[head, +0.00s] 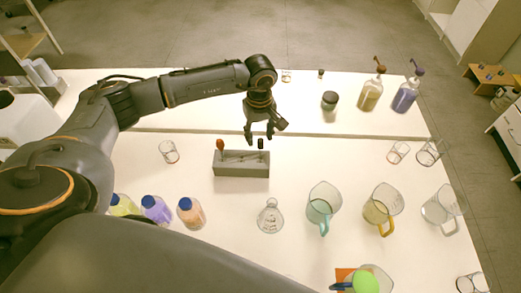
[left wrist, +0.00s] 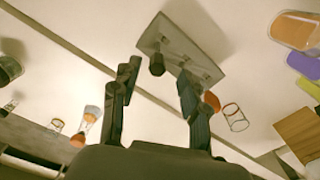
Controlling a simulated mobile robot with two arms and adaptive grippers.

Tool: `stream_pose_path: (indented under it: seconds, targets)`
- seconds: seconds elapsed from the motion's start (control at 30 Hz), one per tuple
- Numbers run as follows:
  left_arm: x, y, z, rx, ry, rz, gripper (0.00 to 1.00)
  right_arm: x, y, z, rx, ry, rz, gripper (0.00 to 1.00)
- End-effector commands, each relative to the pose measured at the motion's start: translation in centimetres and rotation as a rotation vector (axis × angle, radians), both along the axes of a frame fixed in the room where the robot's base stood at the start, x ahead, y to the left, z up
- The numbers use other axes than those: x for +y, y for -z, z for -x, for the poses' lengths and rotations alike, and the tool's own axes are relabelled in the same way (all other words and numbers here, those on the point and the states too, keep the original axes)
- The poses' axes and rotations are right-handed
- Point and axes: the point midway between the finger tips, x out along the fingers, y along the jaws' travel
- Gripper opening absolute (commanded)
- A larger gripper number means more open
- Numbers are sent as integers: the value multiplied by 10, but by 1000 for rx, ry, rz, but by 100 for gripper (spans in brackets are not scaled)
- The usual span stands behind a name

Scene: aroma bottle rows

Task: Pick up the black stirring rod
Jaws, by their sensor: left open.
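The black stirring rod (head: 261,144) stands in the right end of a grey rack (head: 241,184) on the near table. Only its black top shows above the rack. In the left wrist view its black top (left wrist: 157,66) shows between the finger lines, beyond the fingertips. A second rod with an orange-red top (head: 220,146) stands in the rack's left end; it also shows in the left wrist view (left wrist: 211,101), partly behind a finger. My left gripper (head: 260,139) is open and empty, pointing down above and just behind the black top. My right gripper is out of view.
Capped bottles (head: 157,209) stand to the left, near my arm. A clear flask (head: 270,217) and several jugs (head: 322,206) stand nearer and right. A small glass (head: 169,152) is left of the rack. A dark jar (head: 329,100) and pump bottles (head: 371,92) stand on the far table.

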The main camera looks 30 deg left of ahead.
Motion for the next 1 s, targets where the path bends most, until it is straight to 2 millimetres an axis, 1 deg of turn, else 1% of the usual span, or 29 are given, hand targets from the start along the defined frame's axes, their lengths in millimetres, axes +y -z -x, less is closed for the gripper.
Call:
stream_pose_path:
  seconds: [0.13,0.27,0.3,0.4,0.5,0.7,0.77,0.8,0.87,0.9,0.93,1.0]
  targets:
    - [0,10,-1,4,0,0,45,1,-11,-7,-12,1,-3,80]
    - [0,29,-4,4,-1,0,45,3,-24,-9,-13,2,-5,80]
    - [0,36,-4,3,-1,1,45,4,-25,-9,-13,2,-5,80]
    - [0,48,-5,1,0,1,45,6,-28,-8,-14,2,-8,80]
    - [1,53,-5,1,1,1,45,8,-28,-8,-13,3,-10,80]
    - [1,54,-5,0,1,0,45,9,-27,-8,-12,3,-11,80]
    - [1,54,-5,-1,1,1,32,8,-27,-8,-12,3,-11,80]
    - [1,54,-5,-1,1,1,24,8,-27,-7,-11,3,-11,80]
    - [1,54,-5,-1,0,1,12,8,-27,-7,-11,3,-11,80]
    - [1,54,-5,-1,0,1,4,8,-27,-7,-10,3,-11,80]
    - [1,54,-5,-1,0,1,0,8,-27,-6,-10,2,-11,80]
    - [1,54,-5,-1,0,1,0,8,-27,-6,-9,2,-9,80]
